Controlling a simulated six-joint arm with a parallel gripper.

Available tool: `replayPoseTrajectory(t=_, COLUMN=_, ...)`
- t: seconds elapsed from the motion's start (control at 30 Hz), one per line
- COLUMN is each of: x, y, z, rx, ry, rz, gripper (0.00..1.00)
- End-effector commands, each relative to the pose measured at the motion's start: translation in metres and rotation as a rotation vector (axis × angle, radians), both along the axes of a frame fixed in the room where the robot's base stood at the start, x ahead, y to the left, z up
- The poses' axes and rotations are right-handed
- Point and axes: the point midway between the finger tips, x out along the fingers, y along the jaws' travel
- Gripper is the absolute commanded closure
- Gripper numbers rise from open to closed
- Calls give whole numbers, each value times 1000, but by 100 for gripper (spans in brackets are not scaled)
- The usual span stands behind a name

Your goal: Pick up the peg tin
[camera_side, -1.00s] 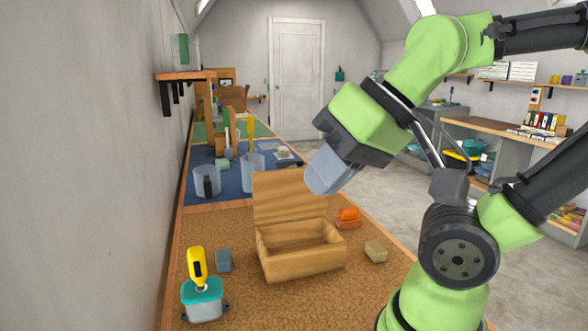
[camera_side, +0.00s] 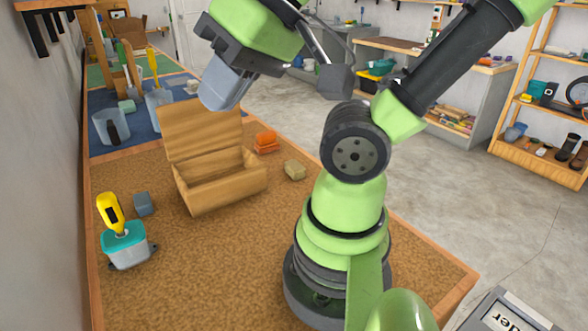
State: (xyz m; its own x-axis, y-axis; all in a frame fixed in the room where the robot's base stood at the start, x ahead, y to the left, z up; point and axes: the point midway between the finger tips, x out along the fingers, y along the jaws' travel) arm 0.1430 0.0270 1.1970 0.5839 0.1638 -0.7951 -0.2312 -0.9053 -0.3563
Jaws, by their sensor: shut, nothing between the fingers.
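I cannot tell for sure which thing is the peg tin. A small blue-grey block-like tin (camera_side: 144,204) stands on the brown cork surface at the left. Near it is a grey tub with a teal lid (camera_side: 127,249), and a yellow tool (camera_side: 111,212) stands on or behind that lid. A wooden box (camera_side: 222,187) stands open, its lid raised at the back. My gripper (camera_side: 218,98) is shut and empty, in the air by the top of the raised lid. The fingertips are too blurred to make out singly.
A tan block (camera_side: 294,170) and an orange item (camera_side: 266,139) lie right of the wooden box. Clear jugs (camera_side: 111,127) stand on the blue mat behind. The cork (camera_side: 200,265) is clear in front of the box. Shelves (camera_side: 540,110) stand far right.

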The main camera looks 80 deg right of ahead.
Motion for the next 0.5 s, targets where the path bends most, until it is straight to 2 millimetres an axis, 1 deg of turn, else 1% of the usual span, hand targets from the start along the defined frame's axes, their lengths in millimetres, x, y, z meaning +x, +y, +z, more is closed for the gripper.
replayPoseTrajectory(t=0.47, x=0, y=0, z=0, rx=0, ry=0, rz=0, gripper=100)
replayPoseTrajectory(t=0.5, x=0, y=0, z=0, rx=0, ry=0, rz=0, gripper=98)
